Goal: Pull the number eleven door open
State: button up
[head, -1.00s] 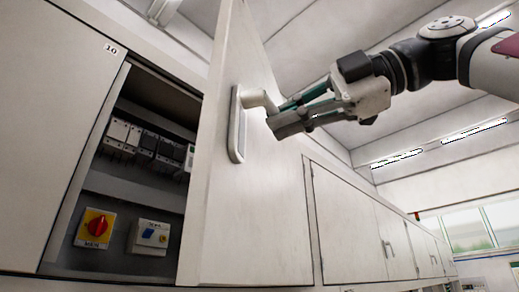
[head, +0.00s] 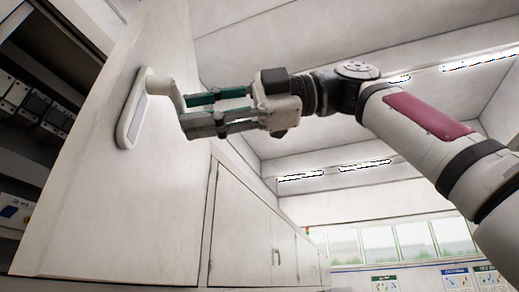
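The open cabinet door (head: 85,190) fills the left of the head view and stands swung out from the cabinet; no number shows on it in this frame. Its handle has a long pale backplate (head: 131,108) and a pale curved grip (head: 166,86). My gripper (head: 190,112) comes in from the right, with its two fingers closed about the end of the grip. The fingers lie one above the other, and the fingertips partly hide the grip's end. Inside the cabinet, behind the door's edge, dark breakers (head: 38,103) show at far left.
Closed cabinet doors (head: 240,225) run on beyond the open door, with small handles. A blue-marked device (head: 15,210) sits low inside the opening. Windows (head: 415,240) and wall posters (head: 385,281) are far at the right. Open room lies right of the door.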

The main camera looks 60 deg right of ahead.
jog(key=v, duration=1)
jog(key=shift+s+d, duration=0.2)
jog(key=shift+s, duration=0.1)
jog(key=shift+r, duration=0.1)
